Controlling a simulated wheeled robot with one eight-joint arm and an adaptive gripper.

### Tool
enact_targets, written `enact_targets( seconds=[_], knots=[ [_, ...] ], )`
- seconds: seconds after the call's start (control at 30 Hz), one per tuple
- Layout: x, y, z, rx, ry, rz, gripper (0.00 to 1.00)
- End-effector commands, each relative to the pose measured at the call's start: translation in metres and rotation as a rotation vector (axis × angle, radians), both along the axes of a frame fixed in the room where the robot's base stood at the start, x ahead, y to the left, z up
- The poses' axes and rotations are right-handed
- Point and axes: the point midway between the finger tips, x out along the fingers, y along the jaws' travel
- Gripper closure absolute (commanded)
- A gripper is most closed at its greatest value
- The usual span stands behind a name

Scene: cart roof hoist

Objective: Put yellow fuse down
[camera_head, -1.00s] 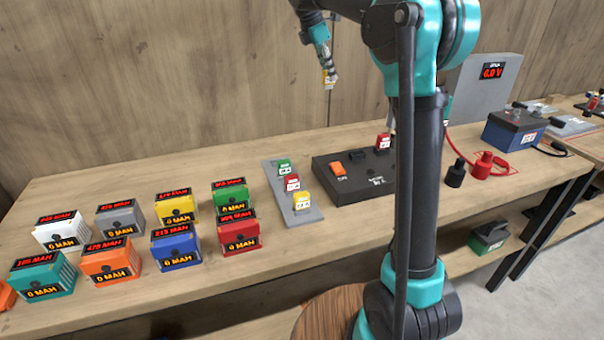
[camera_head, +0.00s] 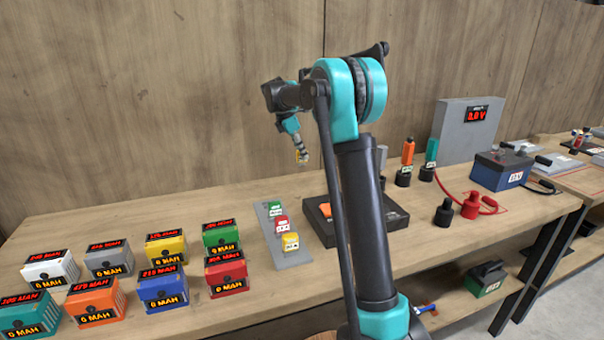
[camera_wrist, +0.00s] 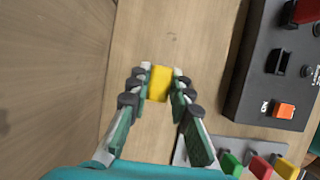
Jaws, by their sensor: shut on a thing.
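My gripper (camera_head: 301,155) is shut on a yellow fuse (camera_wrist: 159,83), held between the fingertips in the wrist view. In the head view it hangs over the back of the bench, above and behind the grey fuse rack (camera_head: 292,257). Bare wood lies beneath the fuse in the wrist view; its exact height is hard to tell. The rack holds a green fuse (camera_head: 275,208), a red fuse (camera_head: 281,222) and another yellow fuse (camera_head: 290,242). In the wrist view the rack (camera_wrist: 182,150) is at the lower right, apart from the held fuse.
A black box (camera_wrist: 245,100) with an orange switch (camera_wrist: 284,110) and a red piece (camera_wrist: 300,12) is right of my gripper. Several coloured battery boxes, including a green one (camera_head: 221,236), stand left. A wooden wall (camera_head: 150,100) rises behind. Bench space behind the rack is clear.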

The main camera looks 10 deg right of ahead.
Motion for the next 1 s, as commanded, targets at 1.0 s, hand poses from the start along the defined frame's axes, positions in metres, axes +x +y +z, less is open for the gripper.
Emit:
enact_targets(
  seconds=[1.0],
  knots=[
    [0.000,0.000,-0.083,0.000,0.000,0.000,1.00]
  ],
)
